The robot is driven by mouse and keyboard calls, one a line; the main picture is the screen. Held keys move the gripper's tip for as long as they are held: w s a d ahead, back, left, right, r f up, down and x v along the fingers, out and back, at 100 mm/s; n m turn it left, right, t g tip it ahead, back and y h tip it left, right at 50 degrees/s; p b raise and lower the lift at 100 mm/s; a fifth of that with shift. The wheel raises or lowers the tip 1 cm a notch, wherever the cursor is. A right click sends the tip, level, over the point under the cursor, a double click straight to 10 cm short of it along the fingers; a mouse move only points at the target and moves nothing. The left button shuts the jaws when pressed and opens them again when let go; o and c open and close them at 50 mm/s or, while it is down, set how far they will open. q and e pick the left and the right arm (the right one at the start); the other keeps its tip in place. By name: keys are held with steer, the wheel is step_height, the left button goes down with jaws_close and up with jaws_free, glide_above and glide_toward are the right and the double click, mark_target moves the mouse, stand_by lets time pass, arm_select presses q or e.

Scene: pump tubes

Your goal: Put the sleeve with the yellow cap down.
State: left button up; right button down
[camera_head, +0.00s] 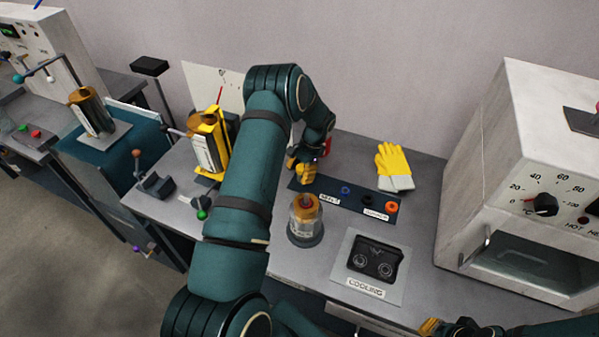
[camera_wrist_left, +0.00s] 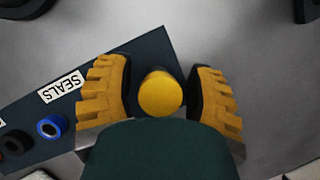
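The yellow cap (camera_wrist_left: 161,94) shows end-on in the left wrist view, with a little of the darker sleeve behind it. My left gripper (camera_wrist_left: 160,92) has one finger on each side of the cap, with a narrow gap visible on both sides. In the head view my left gripper (camera_head: 302,171) points down at the left end of the dark seals mat (camera_head: 345,196); the sleeve is not clearly visible there. I cannot tell whether the sleeve's lower end touches the mat. My right gripper (camera_head: 432,326) shows only partly at the bottom edge.
A pump-like cylinder (camera_head: 305,222) stands just in front of the mat. The cooling block (camera_head: 373,262) is to its right. Yellow gloves (camera_head: 394,165) lie behind the mat's right end. A yellow-framed device (camera_head: 209,145) stands left, and an oven (camera_head: 530,190) right.

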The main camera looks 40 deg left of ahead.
arm_select(q)
steer(key=shift+r, duration=0.15)
steer(key=shift+r, duration=0.2)
steer(key=p+v, duration=0.1)
steer(key=v, duration=1)
steer(key=shift+w+r, duration=0.2)
steer(key=shift+r, duration=0.15)
